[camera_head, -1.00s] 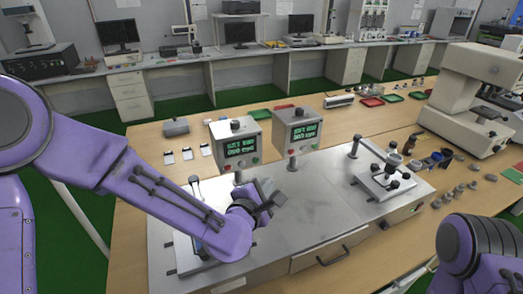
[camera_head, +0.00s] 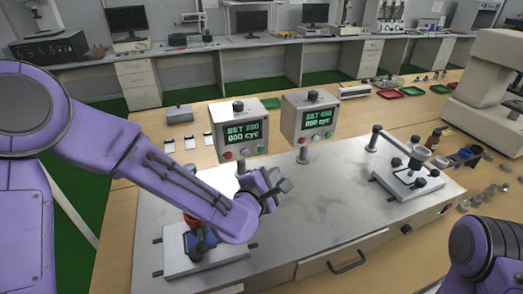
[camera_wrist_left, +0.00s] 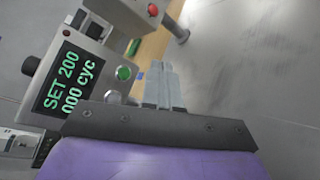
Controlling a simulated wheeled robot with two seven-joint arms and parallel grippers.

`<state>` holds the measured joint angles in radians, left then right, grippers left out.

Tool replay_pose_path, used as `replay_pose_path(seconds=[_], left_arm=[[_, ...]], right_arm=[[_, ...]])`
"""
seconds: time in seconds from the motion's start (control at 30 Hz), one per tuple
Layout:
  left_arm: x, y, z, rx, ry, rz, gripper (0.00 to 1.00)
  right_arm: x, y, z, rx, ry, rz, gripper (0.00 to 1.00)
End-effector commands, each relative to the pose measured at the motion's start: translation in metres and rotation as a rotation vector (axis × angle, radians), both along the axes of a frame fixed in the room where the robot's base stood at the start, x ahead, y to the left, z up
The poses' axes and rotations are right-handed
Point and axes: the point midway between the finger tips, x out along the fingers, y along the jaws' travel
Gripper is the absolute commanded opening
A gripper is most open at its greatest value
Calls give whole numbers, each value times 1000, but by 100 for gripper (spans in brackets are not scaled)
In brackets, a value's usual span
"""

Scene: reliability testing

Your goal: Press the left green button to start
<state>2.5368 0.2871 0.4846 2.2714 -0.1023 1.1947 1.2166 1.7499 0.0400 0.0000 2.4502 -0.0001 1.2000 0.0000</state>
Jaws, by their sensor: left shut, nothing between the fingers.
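The left control box (camera_head: 238,130) stands on a post on the metal test bench, its green screen reading SET 200, 000 cyc. Its green button (camera_head: 261,149) is at the right end of the row under the screen, beside a grey knob and a red button. The green button also shows in the left wrist view (camera_wrist_left: 123,73). My left gripper (camera_head: 282,187) is shut and empty, just below and in front of the box. In the left wrist view its fingertips (camera_wrist_left: 165,70) are to the right of the green button, seemingly apart from it. My right gripper is out of view.
A second, similar control box (camera_head: 308,118) stands close on the right. A clamp fixture (camera_head: 408,180) is at the bench's right, another fixture (camera_head: 180,264) under my left arm. The steel top (camera_head: 320,205) between them is largely clear. A microscope-like machine (camera_head: 485,85) stands far right.

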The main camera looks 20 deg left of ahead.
Motion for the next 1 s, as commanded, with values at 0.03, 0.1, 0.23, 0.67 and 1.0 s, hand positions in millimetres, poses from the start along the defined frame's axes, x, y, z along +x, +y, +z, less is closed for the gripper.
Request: replay_pose_path(seconds=[0.03,0.1,0.23,0.67,1.0], left_arm=[[7,4,1,-1,-1,2,0],[16,10,1,0,-2,1,0],[32,21,0,1,-2,-1,0],[58,38,0,1,0,-3,0],[58,38,0,0,1,-3,0]], right_arm=[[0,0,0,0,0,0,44],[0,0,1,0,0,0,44],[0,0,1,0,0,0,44],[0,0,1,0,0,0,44],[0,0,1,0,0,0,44]])
